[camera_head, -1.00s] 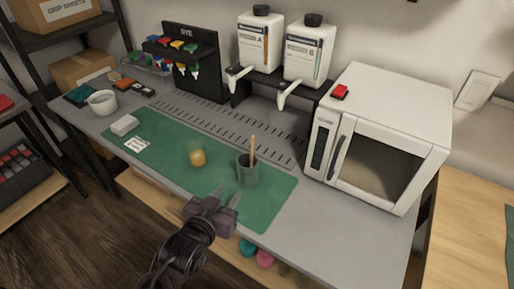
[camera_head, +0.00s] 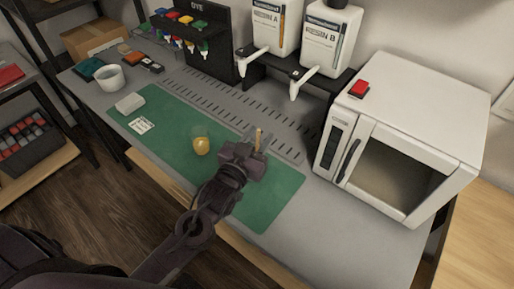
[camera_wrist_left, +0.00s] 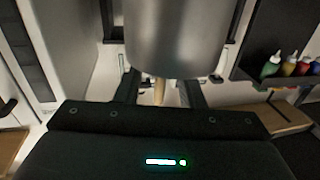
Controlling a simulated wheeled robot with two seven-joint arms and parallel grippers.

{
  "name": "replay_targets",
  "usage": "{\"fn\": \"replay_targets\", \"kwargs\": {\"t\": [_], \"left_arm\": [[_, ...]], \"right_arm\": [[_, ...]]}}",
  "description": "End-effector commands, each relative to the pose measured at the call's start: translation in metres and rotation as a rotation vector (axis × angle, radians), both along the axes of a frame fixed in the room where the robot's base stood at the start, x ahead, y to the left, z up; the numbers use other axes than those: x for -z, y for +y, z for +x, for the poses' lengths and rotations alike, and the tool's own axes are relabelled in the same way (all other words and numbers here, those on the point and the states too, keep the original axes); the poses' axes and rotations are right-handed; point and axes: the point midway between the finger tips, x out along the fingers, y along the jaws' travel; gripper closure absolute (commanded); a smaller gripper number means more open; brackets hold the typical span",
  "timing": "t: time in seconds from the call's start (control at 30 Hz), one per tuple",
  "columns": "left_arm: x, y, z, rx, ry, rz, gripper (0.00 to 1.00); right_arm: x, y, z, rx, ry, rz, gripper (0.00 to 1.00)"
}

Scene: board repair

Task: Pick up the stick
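The stick (camera_head: 259,140) is thin and light wooden. Its upper part shows just beyond my left gripper (camera_head: 252,141) in the head view; the grey cup that held it is hidden there behind the gripper. In the left wrist view the picture is upside down: a large grey cup (camera_wrist_left: 178,35) fills the top, and the stick (camera_wrist_left: 159,92) comes out of it. The stick stands between the two dark fingers of my left gripper (camera_wrist_left: 160,88), with a gap visible on both sides. The left gripper is open. My right gripper is not seen.
A yellow cup (camera_head: 201,146) stands on the green mat (camera_head: 270,205), left of the gripper. Resin dispensers (camera_head: 325,40) stand behind, and a white oven (camera_head: 400,130) is to the right. A white block (camera_head: 130,103) and a white bowl (camera_head: 110,77) are at the left.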

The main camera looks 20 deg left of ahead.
Motion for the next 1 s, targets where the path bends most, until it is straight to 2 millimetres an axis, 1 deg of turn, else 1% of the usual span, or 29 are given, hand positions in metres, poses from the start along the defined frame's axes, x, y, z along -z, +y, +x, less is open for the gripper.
{"fn": "replay_targets", "kwargs": {"t": [0.03, 0.13, 0.27, 0.4, 0.47, 0.63, 0.7, 1.0], "left_arm": [[-0.002, -0.001, 0.008, -0.001, -0.002, 0.000, 0.65], [-0.001, -0.002, 0.017, 0.000, -0.001, 0.001, 0.65], [0.000, -0.003, 0.020, 0.000, 0.001, 0.001, 0.65], [0.000, -0.003, 0.020, 0.000, 0.001, 0.001, 0.65], [0.000, -0.003, 0.020, 0.000, 0.001, 0.001, 0.71], [0.000, -0.003, 0.020, 0.000, 0.001, 0.001, 0.94], [0.000, -0.003, 0.019, 0.000, 0.001, 0.001, 1.00], [0.000, -0.003, 0.019, 0.000, 0.001, 0.001, 1.00]], "right_arm": [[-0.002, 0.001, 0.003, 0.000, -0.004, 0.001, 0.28], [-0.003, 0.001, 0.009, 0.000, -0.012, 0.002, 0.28], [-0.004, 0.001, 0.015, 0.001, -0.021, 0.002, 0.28], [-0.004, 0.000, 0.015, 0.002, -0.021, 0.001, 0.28], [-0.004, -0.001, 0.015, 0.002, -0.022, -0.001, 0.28], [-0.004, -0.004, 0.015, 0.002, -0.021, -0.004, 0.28], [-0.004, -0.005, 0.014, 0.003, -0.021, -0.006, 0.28], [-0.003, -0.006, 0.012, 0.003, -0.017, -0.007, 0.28]]}}
